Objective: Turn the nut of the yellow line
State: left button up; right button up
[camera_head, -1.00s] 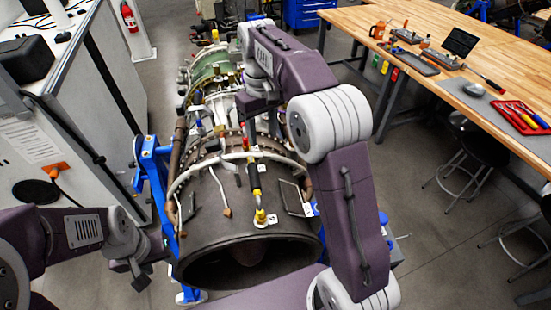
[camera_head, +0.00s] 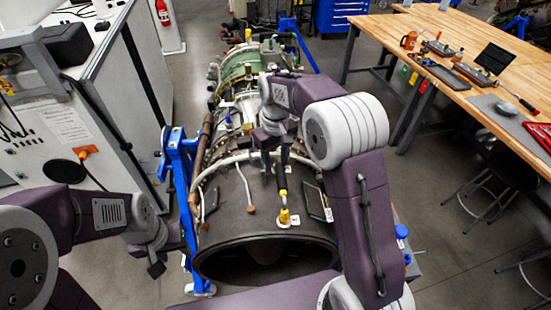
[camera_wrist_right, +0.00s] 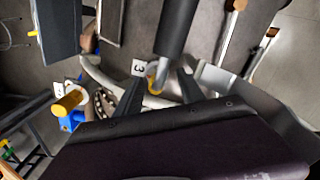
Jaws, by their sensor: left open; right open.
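The yellow line (camera_head: 282,188) stands on the dark front casing of the turbine (camera_head: 228,222), with a black sleeve and yellow parts. A yellow fitting (camera_head: 285,217) is at its lower end by a white tag. My right gripper (camera_head: 274,160) is open at the line's upper end. In the right wrist view, the fingers of my right gripper (camera_wrist_right: 160,82) stand on either side of a yellow-and-grey bent fitting (camera_wrist_right: 156,76) below a black sleeve (camera_wrist_right: 178,30), beside a "3" tag. I cannot tell whether they touch it. My left gripper (camera_head: 157,264) is open and empty, left of the turbine.
A blue stand (camera_head: 178,165) holds the turbine at its left. A white cabinet (camera_head: 110,120) stands at the left. Another yellow-capped fitting (camera_wrist_right: 68,103) shows in the right wrist view.

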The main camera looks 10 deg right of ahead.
jog(key=shift+d, duration=0.35)
grip_shut()
pick_arm(q)
jog(key=shift+d, duration=0.15)
pick_arm(e)
jog(key=shift+a, duration=0.15)
pick_arm(q)
jog(key=shift+r, duration=0.15)
pick_arm(e)
jog(key=m+p, duration=0.1)
jog(key=m, duration=0.3)
jog(key=shift+r+m+p, duration=0.15)
jog(key=shift+m+p, duration=0.15)
jog(key=shift+m, duration=0.1)
pick_arm(q)
notch_tip(320, 180, up, 2)
jog(key=shift+r+p, duration=0.2)
jog(key=shift+p, duration=0.35)
pick_arm(e)
jog(key=m, duration=0.6)
jog(key=shift+d, duration=0.25)
grip_release()
